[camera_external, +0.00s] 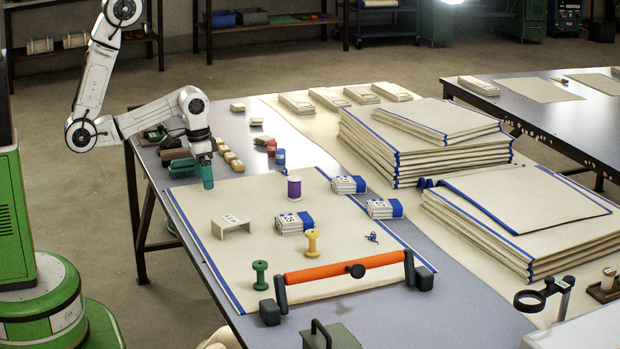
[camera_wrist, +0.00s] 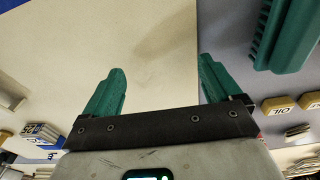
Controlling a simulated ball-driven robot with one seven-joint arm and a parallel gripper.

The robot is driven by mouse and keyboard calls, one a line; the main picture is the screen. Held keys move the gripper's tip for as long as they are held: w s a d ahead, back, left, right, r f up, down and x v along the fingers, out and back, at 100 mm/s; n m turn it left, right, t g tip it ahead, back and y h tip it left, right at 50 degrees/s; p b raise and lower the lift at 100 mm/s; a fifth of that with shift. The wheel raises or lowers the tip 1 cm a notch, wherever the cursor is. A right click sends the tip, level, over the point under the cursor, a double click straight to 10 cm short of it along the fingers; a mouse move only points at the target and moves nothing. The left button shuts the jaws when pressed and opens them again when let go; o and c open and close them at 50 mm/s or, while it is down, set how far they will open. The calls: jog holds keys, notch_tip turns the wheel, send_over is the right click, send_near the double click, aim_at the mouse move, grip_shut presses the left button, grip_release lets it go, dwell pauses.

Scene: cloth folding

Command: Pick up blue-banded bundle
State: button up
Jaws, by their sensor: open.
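My gripper (camera_external: 207,183) has green fingers pointing down near the mat's back left edge, well left of the bundles. In the wrist view its fingers (camera_wrist: 160,84) are spread, with nothing between them.
A purple spool (camera_external: 294,187), a small stand (camera_external: 231,227), yellow (camera_external: 311,242) and green spools (camera_external: 260,275), and an orange-handled bar (camera_external: 343,268) stand around the bundles. Tall cloth stacks (camera_external: 430,150) are at right.

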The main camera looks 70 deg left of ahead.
jog(key=shift+o, duration=0.3)
jog(key=w+a+r+p, duration=0.1)
jog(key=w+r+p, duration=0.2)
jog(key=r+p, duration=0.9)
jog(key=w+a+f+t+y+b, duration=0.1)
jog(key=w+a+f+y+b, duration=0.15)
jog(key=w, duration=0.85)
jog(key=m+h+b, duration=0.1)
jog(key=h+b, duration=0.2)
jog(key=b, duration=0.6)
send_near(349, 179)
jog(key=shift+y, duration=0.25)
jog(key=shift+w+d+f, duration=0.1)
jog(key=shift+w+f, duration=0.15)
jog(key=shift+f, duration=1.25)
jog(key=shift+w+d+f, duration=0.1)
jog(key=shift+w+f, duration=0.2)
jog(key=shift+f, duration=1.2)
jog(key=shift+w+d+f, duration=0.1)
jog(key=shift+w+f, duration=0.15)
jog(key=shift+f, duration=1.2)
jog(key=shift+f, duration=0.25)
